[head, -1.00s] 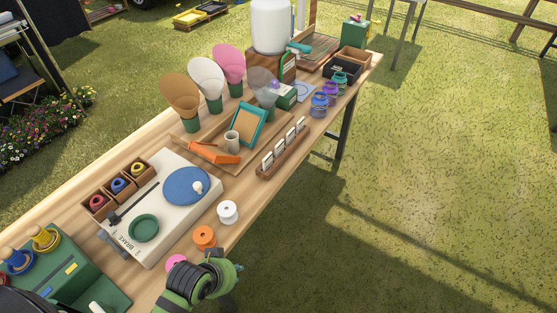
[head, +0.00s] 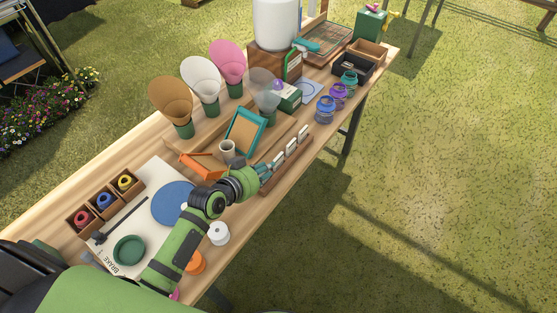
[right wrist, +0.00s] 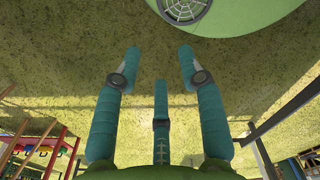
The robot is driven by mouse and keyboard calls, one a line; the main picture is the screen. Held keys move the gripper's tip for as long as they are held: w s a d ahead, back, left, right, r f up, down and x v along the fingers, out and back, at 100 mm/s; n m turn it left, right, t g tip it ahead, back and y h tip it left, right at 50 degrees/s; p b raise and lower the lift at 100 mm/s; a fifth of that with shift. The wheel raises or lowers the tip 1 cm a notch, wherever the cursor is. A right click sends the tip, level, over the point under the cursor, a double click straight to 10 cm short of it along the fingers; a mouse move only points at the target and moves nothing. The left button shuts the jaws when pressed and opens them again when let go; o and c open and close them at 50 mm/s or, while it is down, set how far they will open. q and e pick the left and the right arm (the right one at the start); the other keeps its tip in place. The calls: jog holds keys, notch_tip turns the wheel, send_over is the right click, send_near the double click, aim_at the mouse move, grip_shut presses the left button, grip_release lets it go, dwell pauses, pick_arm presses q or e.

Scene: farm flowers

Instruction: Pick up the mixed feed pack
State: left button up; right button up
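No label that I can read marks the mixed feed pack, so I cannot tell which item it is. A green and white box (head: 287,97) stands mid-table. White upright packets or cards (head: 291,148) stand in a wooden rack (head: 287,172) near the table's front edge. In the head view my left gripper (head: 264,171) is at the rack's near end, its teal fingers beside the nearest packets. The arm hides part of the rack, and I cannot tell whether the fingers are apart. In the right wrist view my right gripper (right wrist: 160,75) has its fingers spread, empty above grass.
An orange holder (head: 203,165), a cup (head: 227,148) and a teal-framed tray (head: 262,137) lie close beyond the left gripper. A white spool (head: 218,233) is beside my left arm. Grass right of the table is clear.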

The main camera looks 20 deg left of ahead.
aim_at(277, 162)
pick_arm(q)
jog(key=shift+w+d+f, duration=0.15)
jog(key=shift+w+f, duration=0.15)
jog(key=shift+w, duration=0.25)
jog(key=shift+w+f, duration=0.15)
jog(key=shift+w, duration=0.1)
jog(key=shift+w+d+f, duration=0.15)
jog(key=shift+w+d, duration=0.05)
jog(key=shift+w, duration=0.2)
jog(key=p+x, duration=0.1)
jog(key=x, duration=0.2)
jog(key=shift+w, duration=0.1)
jog(key=shift+w+d+f, duration=0.15)
jog(key=shift+w+f, duration=0.2)
jog(key=shift+w, duration=0.15)
jog(key=c, duration=0.4)
pick_arm(e)
jog(key=shift+w+d+r, duration=0.1)
jog(key=shift+w+r, duration=0.2)
jog(key=shift+w, duration=0.25)
jog(key=shift+w+d+r, duration=0.1)
jog(key=shift+w+r, duration=0.15)
jog(key=shift+w, duration=0.3)
